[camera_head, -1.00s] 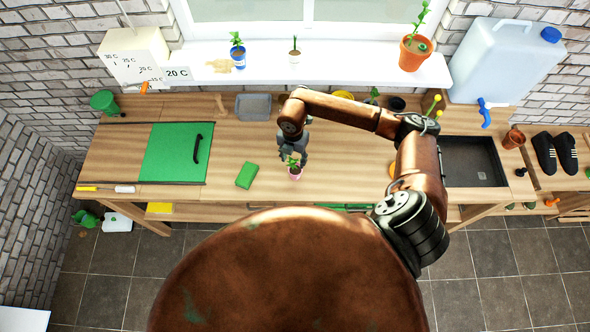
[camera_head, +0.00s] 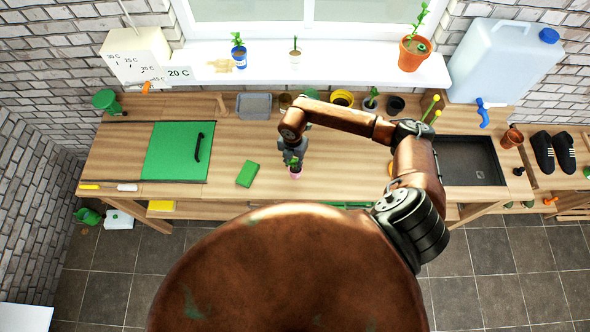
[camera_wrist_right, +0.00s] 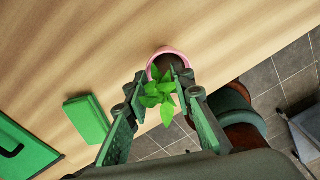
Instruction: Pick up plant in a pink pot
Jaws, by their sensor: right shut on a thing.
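The plant in a pink pot (camera_head: 296,171) is near the front edge of the wooden bench, at the middle of the head view. In the right wrist view its pink rim (camera_wrist_right: 163,53), dark soil and green leaves (camera_wrist_right: 156,92) show between my fingers. My right gripper (camera_head: 294,157) reaches down onto the plant from behind and above. It also shows in the right wrist view (camera_wrist_right: 165,85), shut on the plant, with its two fingers on either side of the leaves and pot. Whether the pot touches the bench is hard to tell. My left gripper is not in view.
A green block (camera_head: 247,174) lies left of the pot, and a green board (camera_head: 177,151) farther left. Several pots, including a yellow one (camera_head: 342,98), stand at the back. A dark sink tray (camera_head: 467,160) is at the right. Bench between block and board is clear.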

